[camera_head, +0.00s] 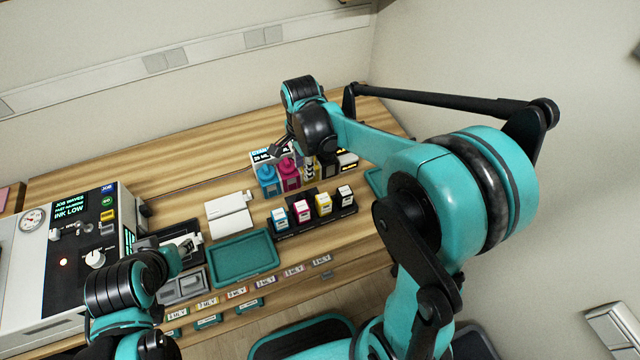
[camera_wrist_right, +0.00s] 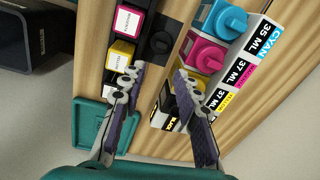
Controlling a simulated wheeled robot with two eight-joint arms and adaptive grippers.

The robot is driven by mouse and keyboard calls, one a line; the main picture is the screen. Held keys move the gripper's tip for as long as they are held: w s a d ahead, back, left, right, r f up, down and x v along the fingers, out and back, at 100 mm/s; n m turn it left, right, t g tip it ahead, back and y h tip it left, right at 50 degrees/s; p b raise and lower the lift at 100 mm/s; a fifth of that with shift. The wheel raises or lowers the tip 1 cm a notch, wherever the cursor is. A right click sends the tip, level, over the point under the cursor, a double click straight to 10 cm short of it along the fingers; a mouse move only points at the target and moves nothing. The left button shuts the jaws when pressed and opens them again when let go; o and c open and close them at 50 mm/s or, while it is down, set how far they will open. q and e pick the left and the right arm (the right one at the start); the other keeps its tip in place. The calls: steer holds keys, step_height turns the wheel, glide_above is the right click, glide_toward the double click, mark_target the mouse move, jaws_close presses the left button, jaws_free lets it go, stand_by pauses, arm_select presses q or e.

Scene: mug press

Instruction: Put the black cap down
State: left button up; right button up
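A dark rounded piece (camera_wrist_right: 160,42), possibly the black cap, sits on a dark strip just beyond my right fingertips in the wrist view; I cannot tell for sure. My right gripper (camera_wrist_right: 160,72) has its two fingers apart, with bare wood showing between them. In the head view it is beside the ink bottles, largely hidden by its own wrist. The cyan bottle (camera_head: 268,180) and magenta bottle (camera_head: 289,175) stand in a row; the yellow and black ones are partly covered by my fingers. My left gripper (camera_head: 187,245) is by the machine, its fingers too small to read.
A black rack with colored cartridges (camera_head: 323,205) stands in front of the bottles. A teal tray (camera_head: 245,282) and white pad (camera_head: 228,205) lie left of it. A second teal tray (camera_wrist_right: 88,125) is near my right gripper. The control machine (camera_head: 60,270) is far left.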

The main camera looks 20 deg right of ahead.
steer(key=s+d+r+n+t, duration=0.1)
steer(key=s+r+n+t, duration=0.2)
steer(key=s+n, duration=0.5)
steer(key=s+d+r+n+t, duration=0.1)
steer(key=s+r+n+t, duration=0.2)
steer(key=s+n, duration=0.4)
steer(key=shift+s+d+n+t, duration=0.3)
steer(key=shift+s+n, duration=0.1)
steer(key=shift+n, duration=0.1)
